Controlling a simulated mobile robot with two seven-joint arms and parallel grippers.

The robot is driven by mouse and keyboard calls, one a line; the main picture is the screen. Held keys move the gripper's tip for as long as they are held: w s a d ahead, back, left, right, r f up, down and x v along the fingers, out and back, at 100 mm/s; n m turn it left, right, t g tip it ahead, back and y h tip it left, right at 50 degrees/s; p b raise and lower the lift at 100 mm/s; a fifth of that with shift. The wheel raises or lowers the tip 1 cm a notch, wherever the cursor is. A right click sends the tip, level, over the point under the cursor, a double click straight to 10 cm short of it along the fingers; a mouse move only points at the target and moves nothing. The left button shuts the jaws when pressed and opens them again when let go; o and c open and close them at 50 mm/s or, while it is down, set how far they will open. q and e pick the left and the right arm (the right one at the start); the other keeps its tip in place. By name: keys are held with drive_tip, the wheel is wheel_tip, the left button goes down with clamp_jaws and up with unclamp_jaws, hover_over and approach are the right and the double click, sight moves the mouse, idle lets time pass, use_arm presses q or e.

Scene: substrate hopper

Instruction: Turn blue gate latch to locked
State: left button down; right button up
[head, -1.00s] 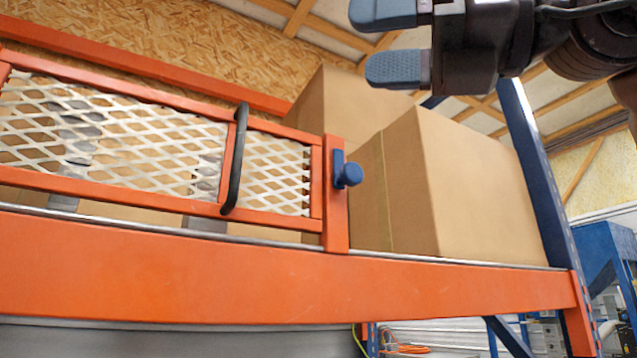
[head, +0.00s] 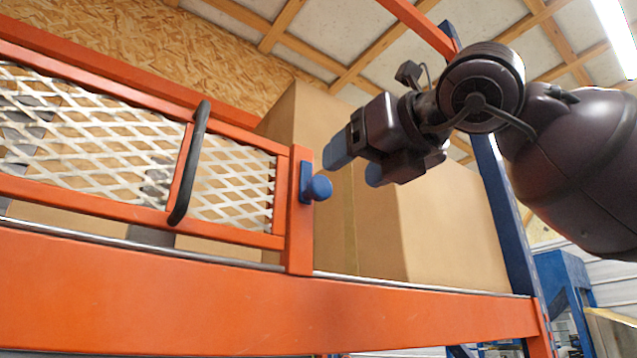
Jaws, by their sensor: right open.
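The blue gate latch (head: 318,188) is a round knob on an upright blue plate, fixed to the orange end post (head: 299,225) of the mesh gate (head: 95,135). The plate stands vertical along the post. My right gripper (head: 357,163) comes in from the right, its blue-grey fingers pointing left toward the latch. The fingers are apart with nothing between them. They appear just right of and slightly above the knob, not touching it. My left gripper is out of the view.
Cardboard boxes (head: 445,225) stand behind the latch and gripper on the rack. A black handle (head: 189,163) is on the gate. An orange beam (head: 150,295) runs below, and a blue rack upright (head: 508,215) stands at the right.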

sight(324, 184)
drive_tip(key=p+x, duration=0.1)
drive_tip(key=x, duration=0.7)
drive_tip(key=c, duration=0.9)
